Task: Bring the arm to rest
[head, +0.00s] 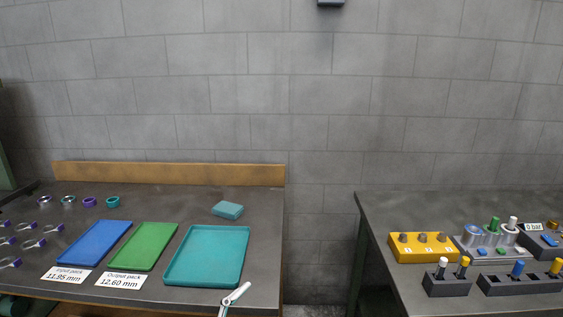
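Neither of my grippers shows in the head view, and I see no arm that I can be sure of. A slim white jointed piece (236,295) stands at the front edge of the left table, cut off by the bottom of the picture. I cannot tell what it is. The left table (268,240) carries a blue tray (95,243) labelled input pack 11.95 mm, a green tray (144,246) labelled output pack 12.60 mm, and a larger teal tray (207,255). All three trays look empty.
A teal block (228,210) lies behind the teal tray. Several rings (112,202) and clip-like parts (28,243) lie at left. The right table (385,208) holds a yellow block (423,248), a grey fixture (490,241) and dark holders (447,286). A gap separates the tables.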

